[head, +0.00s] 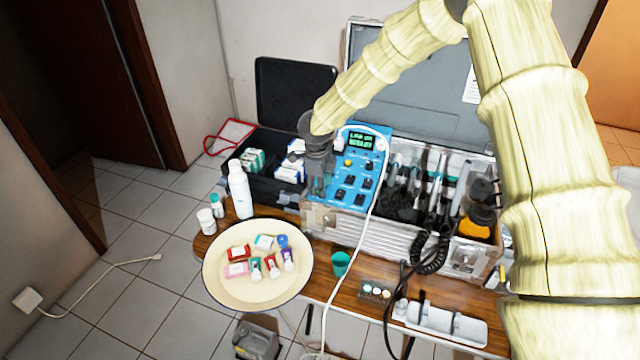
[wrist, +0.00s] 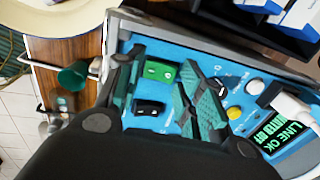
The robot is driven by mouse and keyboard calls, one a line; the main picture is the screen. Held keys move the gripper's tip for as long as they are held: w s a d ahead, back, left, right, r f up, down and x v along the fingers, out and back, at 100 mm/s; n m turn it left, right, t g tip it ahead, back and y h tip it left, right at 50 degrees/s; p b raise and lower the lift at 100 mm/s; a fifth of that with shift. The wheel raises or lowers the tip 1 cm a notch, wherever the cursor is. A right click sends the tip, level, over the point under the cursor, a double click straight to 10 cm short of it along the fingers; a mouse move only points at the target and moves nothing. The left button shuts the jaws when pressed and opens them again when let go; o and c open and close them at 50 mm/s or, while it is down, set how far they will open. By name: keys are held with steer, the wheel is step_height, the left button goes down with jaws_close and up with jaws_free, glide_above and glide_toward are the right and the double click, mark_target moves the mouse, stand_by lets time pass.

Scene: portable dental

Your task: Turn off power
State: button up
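The blue control panel (head: 378,150) is set in the open case. It carries black switches, a yellow knob (head: 348,163) and a lit display (head: 361,140). My gripper (head: 318,190) points down over the panel's left side. In the wrist view my gripper (wrist: 160,64) has its fingers apart, around the green switch; whether they touch the panel is unclear. The power switch's label is not readable.
A white hose (head: 372,215) crosses the panel's right side. Handpieces with black cords (head: 430,245) stand to its right. A cream tray (head: 225,285) with small boxes, a white bottle (head: 240,190) and a green cup (head: 340,263) are on the wooden table. Boxes (head: 253,160) sit left of my gripper.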

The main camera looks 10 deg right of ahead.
steer(key=c, duration=0.4)
steer(key=shift+r, duration=0.15)
steer(key=shift+c, duration=0.2)
steer(key=shift+w+g+y+p, duration=0.1)
steer(key=shift+g+y+p, duration=0.2)
steer(key=shift+p, duration=0.6)
steer(key=shift+w+g+p, duration=0.1)
steer(key=shift+g+p, duration=0.2)
steer(key=shift+p, duration=0.35)
steer(key=shift+d, duration=0.1)
steer(key=o, duration=1)
steer(key=r, duration=1.2)
steer(key=shift+s, duration=0.25)
